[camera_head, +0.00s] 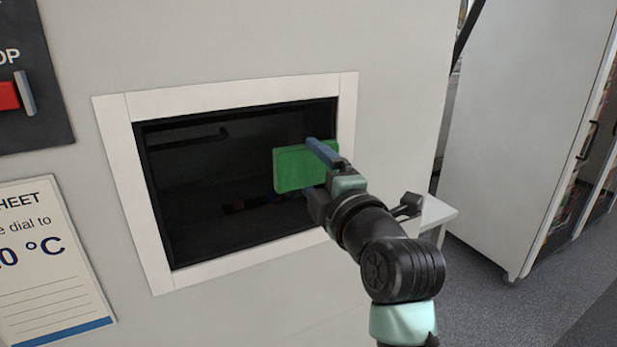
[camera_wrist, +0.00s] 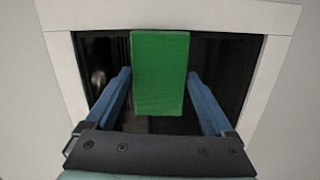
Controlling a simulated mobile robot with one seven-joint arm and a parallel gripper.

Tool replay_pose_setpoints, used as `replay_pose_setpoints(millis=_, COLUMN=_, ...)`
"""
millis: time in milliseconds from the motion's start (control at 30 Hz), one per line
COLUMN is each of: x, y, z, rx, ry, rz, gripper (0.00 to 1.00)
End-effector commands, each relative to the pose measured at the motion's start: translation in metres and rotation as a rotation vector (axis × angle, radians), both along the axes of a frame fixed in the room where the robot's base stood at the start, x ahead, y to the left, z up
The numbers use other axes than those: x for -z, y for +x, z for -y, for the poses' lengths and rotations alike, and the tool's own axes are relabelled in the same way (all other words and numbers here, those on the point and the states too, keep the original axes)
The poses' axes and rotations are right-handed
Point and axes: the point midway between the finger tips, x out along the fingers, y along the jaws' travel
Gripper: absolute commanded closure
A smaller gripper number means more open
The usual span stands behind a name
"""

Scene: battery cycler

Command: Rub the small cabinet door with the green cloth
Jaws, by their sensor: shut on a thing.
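The green cloth (camera_head: 293,170) is a flat, block-like green piece. In the wrist view the cloth (camera_wrist: 160,75) stands between the two blue fingertips of my gripper (camera_wrist: 159,78). The small cabinet door (camera_head: 215,200) is a dark, glassy panel inside a white frame, and it also fills the background of the wrist view (camera_wrist: 235,75). The cloth is in front of its right part. I cannot tell whether the cloth touches the door.
The white frame (camera_head: 125,190) surrounds the door on the pale cabinet wall. A red switch on a dark panel (camera_head: 35,85) and a printed sheet (camera_head: 50,265) are at the left. A small white table (camera_head: 435,212) and a tall grey cabinet (camera_head: 530,120) stand at the right.

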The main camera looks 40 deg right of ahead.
Motion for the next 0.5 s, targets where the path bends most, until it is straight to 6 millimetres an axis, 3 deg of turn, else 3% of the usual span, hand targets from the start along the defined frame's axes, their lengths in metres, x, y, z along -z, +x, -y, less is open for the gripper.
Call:
replay_pose_setpoints(millis=67, x=-0.003, y=-0.007, z=0.009, rx=0.029, ry=-0.004, rz=0.008, gripper=0.73)
replay_pose_setpoints(millis=500, x=-0.002, y=0.002, z=-0.025, rx=0.021, ry=-0.001, rz=0.007, gripper=0.73)
